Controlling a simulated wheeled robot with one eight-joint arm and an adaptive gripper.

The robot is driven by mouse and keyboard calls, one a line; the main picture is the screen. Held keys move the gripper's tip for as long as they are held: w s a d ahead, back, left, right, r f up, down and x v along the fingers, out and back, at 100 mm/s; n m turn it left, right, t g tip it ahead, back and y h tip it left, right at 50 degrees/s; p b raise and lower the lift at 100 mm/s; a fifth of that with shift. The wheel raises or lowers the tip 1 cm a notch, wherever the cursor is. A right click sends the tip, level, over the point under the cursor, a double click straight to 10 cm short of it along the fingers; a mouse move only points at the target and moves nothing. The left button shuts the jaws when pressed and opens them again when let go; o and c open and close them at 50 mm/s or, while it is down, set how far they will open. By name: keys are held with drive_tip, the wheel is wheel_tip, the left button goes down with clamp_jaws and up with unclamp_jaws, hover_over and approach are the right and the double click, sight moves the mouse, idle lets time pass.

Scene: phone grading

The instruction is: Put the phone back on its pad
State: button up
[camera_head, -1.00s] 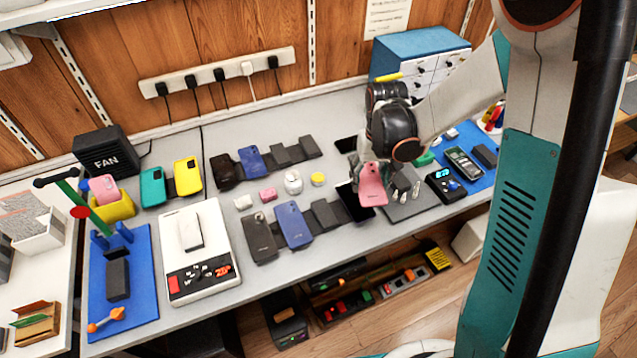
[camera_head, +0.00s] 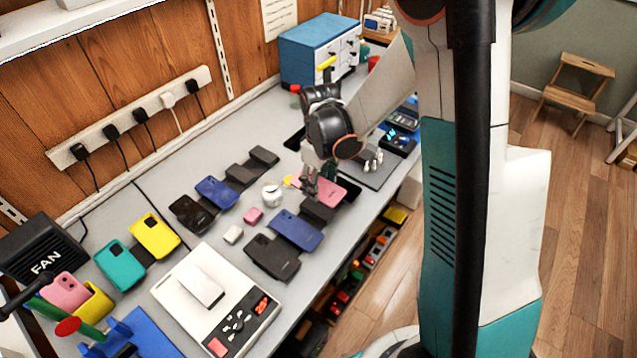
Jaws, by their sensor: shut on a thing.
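My gripper (camera_head: 312,188) is shut on a pink phone (camera_head: 332,192), which it holds low over the front row of dark stands. The phone lies nearly flat, just behind and right of an empty dark stand (camera_head: 318,212). I cannot tell whether it touches a stand. In the same row sit a blue phone (camera_head: 296,230) and a dark grey phone (camera_head: 271,257). The back row holds a black phone (camera_head: 190,213), a blue phone (camera_head: 217,191) and empty dark stands (camera_head: 240,175). Which of these is the phone's own pad is unclear.
A white scale (camera_head: 217,310) bears a small white block. A white jar (camera_head: 272,194) and small pink and white blocks stand between the rows. A grey mat (camera_head: 378,176) with small white pieces lies right of my gripper.

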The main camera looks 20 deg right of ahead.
drive_tip(key=b, duration=0.4)
hover_over(319, 209)
drive_tip(key=shift+w+d+f, duration=0.1)
drive_tip(key=shift+f, duration=3.1)
drive_tip(key=shift+f+b, duration=0.75)
drive_tip(key=shift+f+b, duration=0.35)
drive_tip(key=shift+b, duration=0.4)
drive_tip(key=o, duration=1.2)
drive_tip(key=o, duration=0.4)
drive_tip(key=shift+o, duration=0.2)
drive_tip(key=shift+r+p, duration=0.4)
drive_tip(key=shift+r, duration=0.25)
